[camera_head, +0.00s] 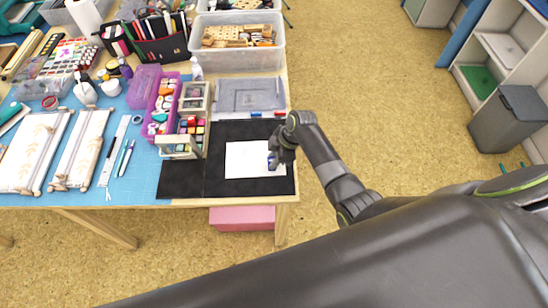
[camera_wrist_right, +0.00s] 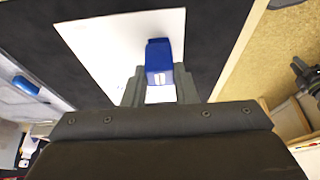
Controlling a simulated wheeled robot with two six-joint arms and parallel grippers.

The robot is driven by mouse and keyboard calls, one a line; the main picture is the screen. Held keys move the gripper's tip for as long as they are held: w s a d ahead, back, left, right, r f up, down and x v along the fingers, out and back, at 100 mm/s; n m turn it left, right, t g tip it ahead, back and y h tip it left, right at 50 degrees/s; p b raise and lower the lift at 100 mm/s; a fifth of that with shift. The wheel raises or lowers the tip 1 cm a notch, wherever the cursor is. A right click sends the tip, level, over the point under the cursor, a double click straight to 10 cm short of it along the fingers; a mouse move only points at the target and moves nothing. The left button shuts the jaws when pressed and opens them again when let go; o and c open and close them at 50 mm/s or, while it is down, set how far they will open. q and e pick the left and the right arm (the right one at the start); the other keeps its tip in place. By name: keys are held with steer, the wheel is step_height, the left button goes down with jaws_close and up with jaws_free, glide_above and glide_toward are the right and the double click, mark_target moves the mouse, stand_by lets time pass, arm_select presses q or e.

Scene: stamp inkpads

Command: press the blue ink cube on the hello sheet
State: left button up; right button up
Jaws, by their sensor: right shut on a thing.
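The white hello sheet (camera_head: 247,159) lies on the black mat (camera_head: 225,187) near the table's front right. My right gripper (camera_head: 273,160) is at the sheet's right part, shut on the blue ink cube (camera_wrist_right: 159,62). In the right wrist view the cube sits between the fingertips of my right gripper (camera_wrist_right: 160,82), over the white sheet (camera_wrist_right: 115,45). In the head view only a little of the cube (camera_head: 272,161) shows. I cannot tell whether it touches the sheet.
A rack of coloured ink cubes (camera_head: 187,132) stands left of the sheet. The table's right edge is close to my right gripper.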

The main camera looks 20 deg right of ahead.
steer(key=shift+r+p, duration=2.65)
steer(key=shift+r, duration=0.15)
steer(key=shift+f, duration=0.1)
